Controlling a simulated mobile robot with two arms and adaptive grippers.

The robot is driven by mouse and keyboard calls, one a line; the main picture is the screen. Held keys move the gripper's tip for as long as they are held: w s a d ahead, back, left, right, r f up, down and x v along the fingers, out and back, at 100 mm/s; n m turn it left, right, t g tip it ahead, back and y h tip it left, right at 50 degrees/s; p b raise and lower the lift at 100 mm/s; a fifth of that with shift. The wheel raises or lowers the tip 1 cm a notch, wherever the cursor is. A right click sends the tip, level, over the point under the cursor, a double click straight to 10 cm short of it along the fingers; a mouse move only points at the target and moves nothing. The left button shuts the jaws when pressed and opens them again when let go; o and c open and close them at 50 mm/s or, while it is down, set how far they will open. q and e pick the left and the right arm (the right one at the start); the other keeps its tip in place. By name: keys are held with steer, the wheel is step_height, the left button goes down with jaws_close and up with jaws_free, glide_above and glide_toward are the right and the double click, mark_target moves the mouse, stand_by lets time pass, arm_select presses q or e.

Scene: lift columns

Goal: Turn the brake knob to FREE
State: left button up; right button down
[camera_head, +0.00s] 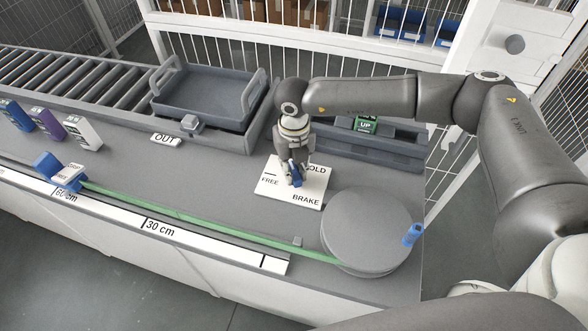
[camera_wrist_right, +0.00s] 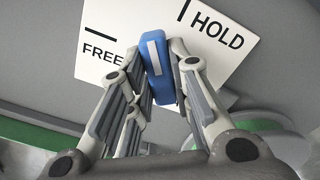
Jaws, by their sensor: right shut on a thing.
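The brake knob (camera_wrist_right: 157,62) is a blue bar with a white stripe. It stands on a white plate (camera_head: 309,197) lettered FREE, HOLD and BRAKE. My right gripper (camera_head: 296,177) points down over the plate and is shut on the knob. In the right wrist view the knob sits between the fingers (camera_wrist_right: 160,85). Its white stripe points up, between the FREE mark at the left and the HOLD mark at the right. The gripper hides part of the plate in the head view. My left gripper is not in view.
A grey disc (camera_head: 367,230) with a blue peg (camera_head: 412,235) stands right of the plate. A green band (camera_head: 205,221) runs from it to a blue clip (camera_head: 58,172). A grey tray (camera_head: 203,95) stands behind, near the OUT label (camera_head: 165,139). A green UP button (camera_head: 365,125) is behind right.

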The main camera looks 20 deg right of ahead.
mark_target(294, 170)
steer(key=n+b, duration=0.7)
steer(key=b, duration=0.1)
steer(key=shift+f+n, duration=0.25)
steer(key=shift+n, duration=0.05)
steer(key=shift+r+n+b, duration=0.25)
steer(key=shift+n+b, duration=1.25)
steer(key=shift+n, duration=0.1)
steer(key=c, duration=1.3)
jaws_free()
step_height(294, 170, up, 12)
steer(key=shift+r, duration=0.1)
